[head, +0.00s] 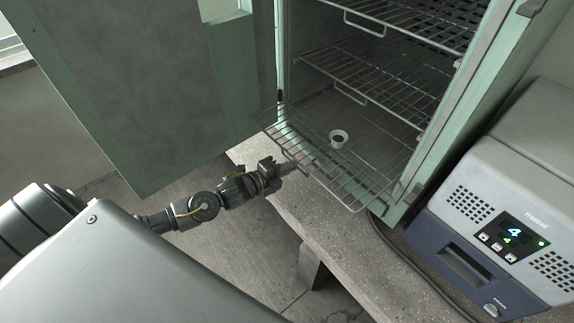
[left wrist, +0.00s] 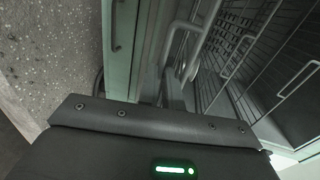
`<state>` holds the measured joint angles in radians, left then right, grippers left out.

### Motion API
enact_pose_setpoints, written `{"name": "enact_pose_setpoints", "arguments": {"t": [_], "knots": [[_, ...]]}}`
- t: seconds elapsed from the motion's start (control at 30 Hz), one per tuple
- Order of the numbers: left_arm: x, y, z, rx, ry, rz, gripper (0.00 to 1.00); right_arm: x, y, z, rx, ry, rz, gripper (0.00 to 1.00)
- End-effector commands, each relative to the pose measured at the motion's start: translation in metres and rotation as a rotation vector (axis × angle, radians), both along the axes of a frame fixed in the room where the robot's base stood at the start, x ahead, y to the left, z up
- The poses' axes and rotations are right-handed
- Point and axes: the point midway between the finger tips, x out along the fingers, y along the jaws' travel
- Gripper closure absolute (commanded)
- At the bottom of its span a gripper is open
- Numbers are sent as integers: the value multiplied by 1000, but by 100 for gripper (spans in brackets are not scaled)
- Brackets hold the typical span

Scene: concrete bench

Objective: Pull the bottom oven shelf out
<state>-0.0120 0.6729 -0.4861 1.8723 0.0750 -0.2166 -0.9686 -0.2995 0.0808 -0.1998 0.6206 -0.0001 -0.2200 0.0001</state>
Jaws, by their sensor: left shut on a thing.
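The oven stands open, and its bottom wire shelf (head: 372,172) juts out past the front opening over the bench edge. My left gripper (head: 291,166) is at the front edge of this shelf, shut on its front wire; the jaws partly hide the grip. In the left wrist view a pale wire loop (left wrist: 181,50) rises just beyond the gripper body, but the fingertips are hard to make out. My right gripper is not in view.
A middle shelf (head: 385,82) and a top shelf (head: 415,22) sit inside the oven. The green oven door (head: 150,90) hangs open at left. A white and blue device (head: 500,215) stands on the concrete bench (head: 330,252) at right.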

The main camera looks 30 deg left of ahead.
Motion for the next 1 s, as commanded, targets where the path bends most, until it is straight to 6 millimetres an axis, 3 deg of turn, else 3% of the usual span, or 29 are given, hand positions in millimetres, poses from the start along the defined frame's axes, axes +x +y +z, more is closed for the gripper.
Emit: {"name": "enact_pose_setpoints", "arguments": {"t": [0.17, 0.2, 0.27, 0.57, 0.67, 1.0], "knots": [[-1, 0, -1, 0, 1, -1, 100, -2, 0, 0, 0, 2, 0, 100], [-1, 0, -1, 0, 1, -1, 89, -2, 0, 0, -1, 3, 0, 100], [-1, 0, -1, 0, 1, -1, 84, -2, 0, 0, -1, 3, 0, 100], [-3, 2, 0, 1, 1, 1, 84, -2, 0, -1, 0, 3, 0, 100], [-12, 6, -1, 2, 1, 1, 84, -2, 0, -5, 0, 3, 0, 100], [-73, 29, 11, 2, 3, -2, 84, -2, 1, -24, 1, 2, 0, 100]]}}
